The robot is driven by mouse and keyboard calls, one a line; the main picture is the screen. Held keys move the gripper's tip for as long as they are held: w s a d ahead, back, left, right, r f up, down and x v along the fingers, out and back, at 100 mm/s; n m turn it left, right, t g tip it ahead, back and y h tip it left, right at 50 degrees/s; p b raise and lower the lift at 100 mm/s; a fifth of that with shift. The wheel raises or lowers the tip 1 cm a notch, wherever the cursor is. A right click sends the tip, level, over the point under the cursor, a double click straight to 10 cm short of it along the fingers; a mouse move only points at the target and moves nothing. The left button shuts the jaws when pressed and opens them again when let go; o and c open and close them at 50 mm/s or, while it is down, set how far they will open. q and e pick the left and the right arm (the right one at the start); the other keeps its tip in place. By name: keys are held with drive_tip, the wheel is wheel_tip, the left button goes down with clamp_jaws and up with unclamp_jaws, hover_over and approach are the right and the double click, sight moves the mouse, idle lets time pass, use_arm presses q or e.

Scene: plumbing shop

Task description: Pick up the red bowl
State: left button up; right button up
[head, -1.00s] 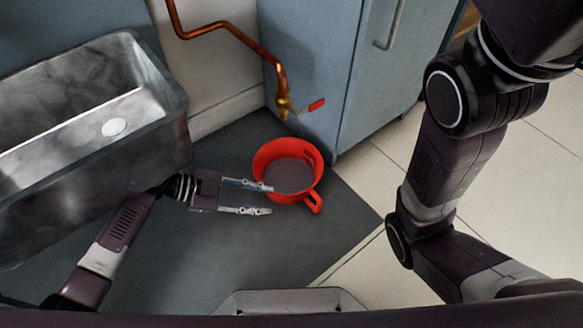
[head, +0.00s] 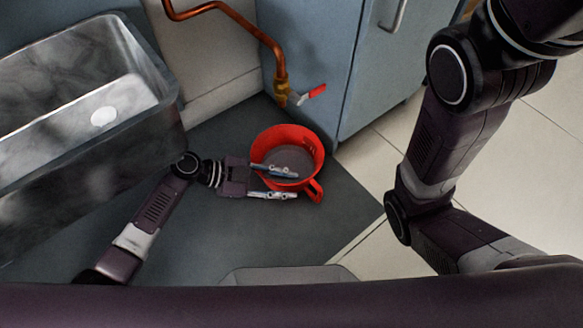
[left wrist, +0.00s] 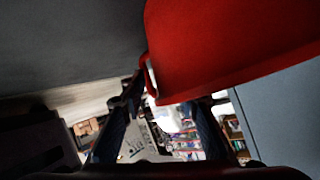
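The red bowl (head: 287,139) stands upright on the dark floor mat below the copper pipe, its handle toward the lower right. It fills the upper right of the left wrist view (left wrist: 232,45). My left gripper (head: 295,185) is open at the bowl's near side. In the head view one finger overlaps the bowl's inside and the other lies along its near outer edge. I cannot tell whether either finger touches it. In the left wrist view part of the handle shows between the fingers. My right arm is in view at the right, but its gripper is not.
A grey metal sink basin (head: 62,118) stands at the left, close to my left arm. The copper pipe (head: 240,17) with a red-handled valve (head: 310,95) hangs just behind the bowl. A blue cabinet (head: 358,65) stands behind. The mat (head: 245,250) is clear in front.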

use_arm(q)
clamp_jaws()
idle(0.3)
idle(0.3)
drive_tip(key=shift+r, duration=0.15)
